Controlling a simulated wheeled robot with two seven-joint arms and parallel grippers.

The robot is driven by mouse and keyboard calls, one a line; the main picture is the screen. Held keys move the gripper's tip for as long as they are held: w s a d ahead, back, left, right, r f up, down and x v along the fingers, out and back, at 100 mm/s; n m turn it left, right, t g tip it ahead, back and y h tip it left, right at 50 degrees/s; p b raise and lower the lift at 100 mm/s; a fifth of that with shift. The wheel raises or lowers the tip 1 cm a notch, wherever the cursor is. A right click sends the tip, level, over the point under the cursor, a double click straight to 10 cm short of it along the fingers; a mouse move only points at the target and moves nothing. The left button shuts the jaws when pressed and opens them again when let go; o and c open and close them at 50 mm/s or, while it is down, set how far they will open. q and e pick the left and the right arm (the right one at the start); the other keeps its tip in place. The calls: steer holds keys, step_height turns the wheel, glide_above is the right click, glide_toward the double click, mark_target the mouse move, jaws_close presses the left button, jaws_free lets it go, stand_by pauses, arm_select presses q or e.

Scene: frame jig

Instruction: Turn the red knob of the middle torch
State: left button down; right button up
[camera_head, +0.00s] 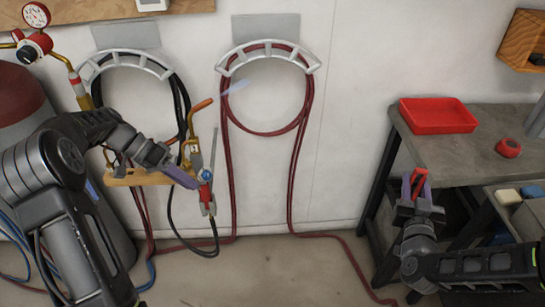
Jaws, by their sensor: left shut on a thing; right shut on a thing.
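A brass torch (195,135) stands upright at a small wooden rack (135,179) on the wall. A faint pale bluish streak (236,87) extends up and right from its orange tip. Its red knob (206,175) is low on the body. My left gripper (194,183) reaches in from the left, its purple fingers shut at the knob; the exact contact is too small to see. Another brass torch part (108,157) shows further left, partly hidden by my arm. My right gripper (416,187) is shut on a small red object (420,178) in front of the workbench.
Red hoses (231,170) hang from a wall hook (268,54) and trail over the floor. A gauge (35,15) and red cylinder (20,100) stand at left. The workbench (455,155) at right bears a red tray (438,116) and a red roll (507,148). Middle floor is mostly clear.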

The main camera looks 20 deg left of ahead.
mark_target(422, 169)
step_height(422, 169, up, 5)
steer(key=p, duration=0.3)
steer(key=shift+f, duration=0.1)
arm_select(q)
steer(key=shift+h+p, duration=0.45)
steer(key=shift+h, duration=0.15)
arm_select(e)
steer(key=shift+r, duration=0.3)
arm_select(q)
steer(key=c, duration=1.2)
jaws_free()
steer(key=shift+c, duration=0.2)
steer(key=shift+r, duration=0.1)
arm_select(e)
steer(key=shift+a, duration=0.1)
